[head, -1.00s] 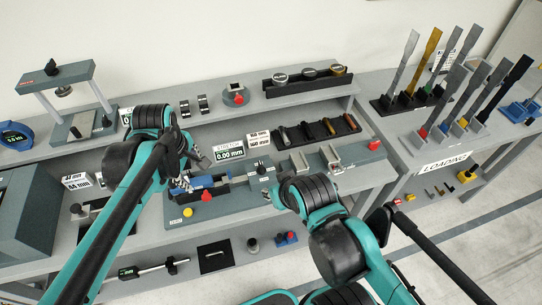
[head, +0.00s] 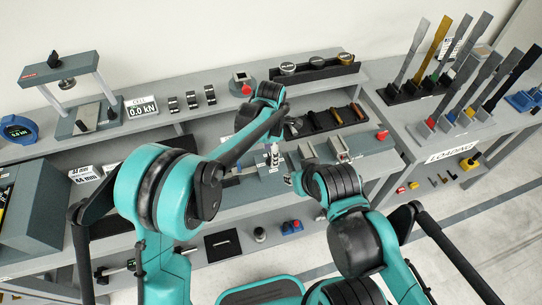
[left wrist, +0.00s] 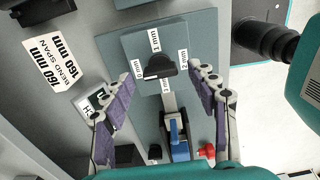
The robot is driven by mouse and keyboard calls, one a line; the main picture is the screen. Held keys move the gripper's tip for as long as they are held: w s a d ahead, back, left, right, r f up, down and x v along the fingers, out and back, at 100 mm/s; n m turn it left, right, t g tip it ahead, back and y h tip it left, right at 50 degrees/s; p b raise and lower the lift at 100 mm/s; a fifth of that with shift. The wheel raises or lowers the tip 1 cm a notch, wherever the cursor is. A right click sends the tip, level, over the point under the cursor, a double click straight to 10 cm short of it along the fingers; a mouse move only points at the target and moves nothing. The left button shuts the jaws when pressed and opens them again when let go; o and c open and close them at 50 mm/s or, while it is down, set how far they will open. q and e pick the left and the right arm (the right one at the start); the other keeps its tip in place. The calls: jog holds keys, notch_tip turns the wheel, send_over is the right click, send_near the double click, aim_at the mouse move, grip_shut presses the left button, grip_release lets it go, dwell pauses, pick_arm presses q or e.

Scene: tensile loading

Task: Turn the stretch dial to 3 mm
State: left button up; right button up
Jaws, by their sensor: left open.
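The stretch dial is a black knob (left wrist: 158,66) on a blue-grey block (left wrist: 127,45) in the left wrist view. White labels around it include 0, 1 mm (left wrist: 155,40) and 2 mm (left wrist: 183,58); I cannot tell which one the knob points to. My left gripper (left wrist: 160,73) is open, its two fingers on either side of the knob, apart from it. In the head view my left gripper (head: 273,154) points down over the stretch device, hiding the dial. My right gripper (head: 291,180) is just right of it, too small to read.
The stretch readout (left wrist: 97,101) is partly covered by a finger. A blue clamp part (left wrist: 179,140) and a red knob (left wrist: 207,151) lie below the dial. My right arm is close on the right.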

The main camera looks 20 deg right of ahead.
pick_arm(q)
jog(key=shift+f, duration=0.8)
jog(key=c, duration=1.2)
jog(key=shift+o, duration=0.2)
